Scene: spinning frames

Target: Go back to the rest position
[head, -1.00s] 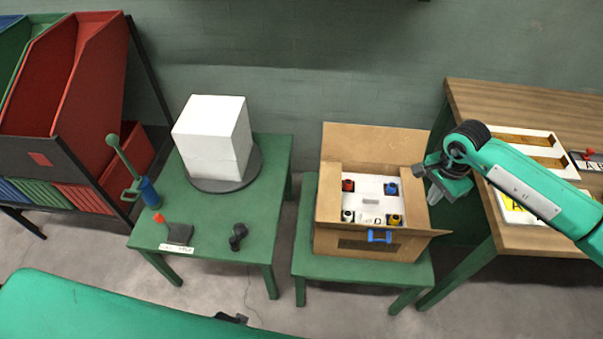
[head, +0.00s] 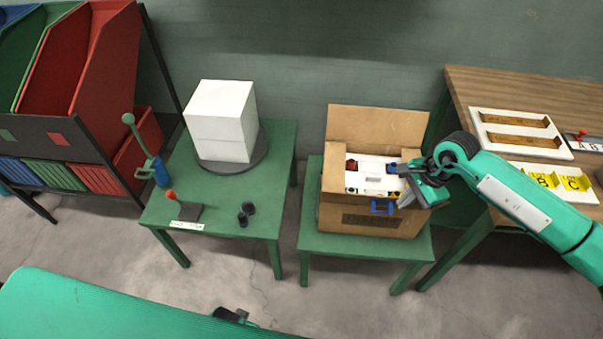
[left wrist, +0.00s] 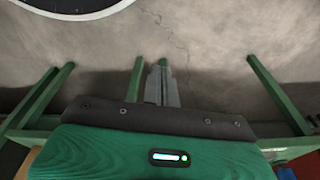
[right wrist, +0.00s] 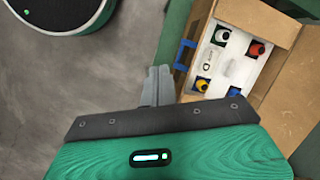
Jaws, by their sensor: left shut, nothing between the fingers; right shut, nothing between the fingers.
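My right gripper (head: 407,198) is at the front right edge of an open cardboard box (head: 368,222), which stands on a green stool. Its fingers are shut and empty. In the right wrist view the shut fingertips (right wrist: 157,85) appear left of the box, beside its blue handle (right wrist: 184,52); I cannot tell whether they touch it. My left gripper is not seen clearly in the head view. In the left wrist view its fingertips (left wrist: 163,82) are shut and empty, with floor and green furniture legs behind them.
The box holds a white insert (right wrist: 222,70) with several coloured pieces. A green table (head: 222,220) carries a white block (head: 222,120) on a dark disc and a red-tipped lever (head: 182,208). A wooden bench (head: 480,85) stands at right, coloured bins (head: 70,70) at left. Grey floor (head: 100,235) is open in front.

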